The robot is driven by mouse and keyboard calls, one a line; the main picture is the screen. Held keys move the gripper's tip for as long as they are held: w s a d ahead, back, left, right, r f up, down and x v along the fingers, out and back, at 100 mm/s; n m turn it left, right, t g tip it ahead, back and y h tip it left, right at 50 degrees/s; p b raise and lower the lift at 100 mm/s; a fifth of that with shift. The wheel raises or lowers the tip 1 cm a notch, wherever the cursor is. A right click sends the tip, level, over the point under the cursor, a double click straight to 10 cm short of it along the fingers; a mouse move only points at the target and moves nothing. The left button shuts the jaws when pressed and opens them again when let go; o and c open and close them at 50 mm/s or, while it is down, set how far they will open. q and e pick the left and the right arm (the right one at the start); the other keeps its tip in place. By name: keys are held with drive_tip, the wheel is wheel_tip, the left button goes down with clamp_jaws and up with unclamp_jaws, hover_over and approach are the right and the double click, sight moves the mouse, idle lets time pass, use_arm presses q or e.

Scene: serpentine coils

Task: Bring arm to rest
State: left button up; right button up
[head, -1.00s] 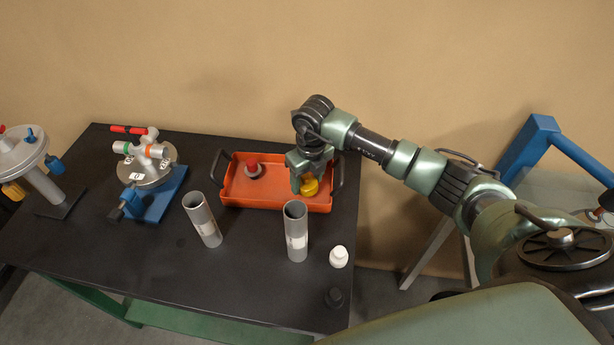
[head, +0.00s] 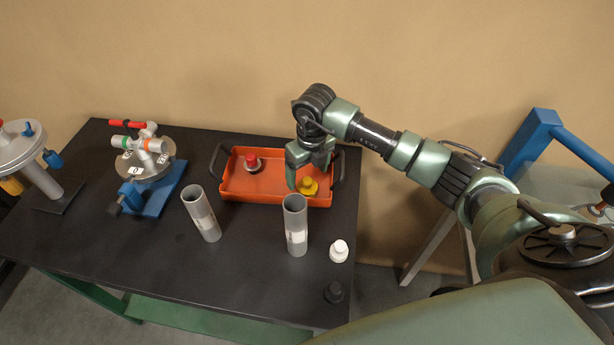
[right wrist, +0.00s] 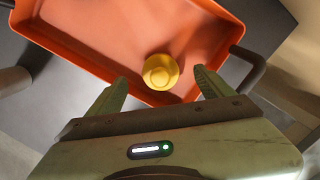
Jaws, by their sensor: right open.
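My right arm reaches in from the right of the head view. Its green gripper (head: 304,176) is open and empty, above the right end of the orange tray (head: 236,190). A yellow object (head: 308,187) sits in the tray below the fingers. In the right wrist view the yellow object (right wrist: 160,71) shows beyond and between the two parted fingertips (right wrist: 161,82), with nothing held. The left gripper is not in view.
A red-topped object (head: 252,163) is in the tray. Two grey tubes stand on the black table (head: 130,255), one left (head: 203,215) and one right (head: 295,225).

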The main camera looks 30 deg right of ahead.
drive_tip(key=r, duration=0.1)
drive_tip(key=r+b, duration=0.1)
drive_tip(key=r, duration=0.3)
drive_tip(key=shift+s+r, duration=0.15)
drive_tip(key=shift+s, duration=0.15)
drive_tip(key=shift+r, duration=0.5)
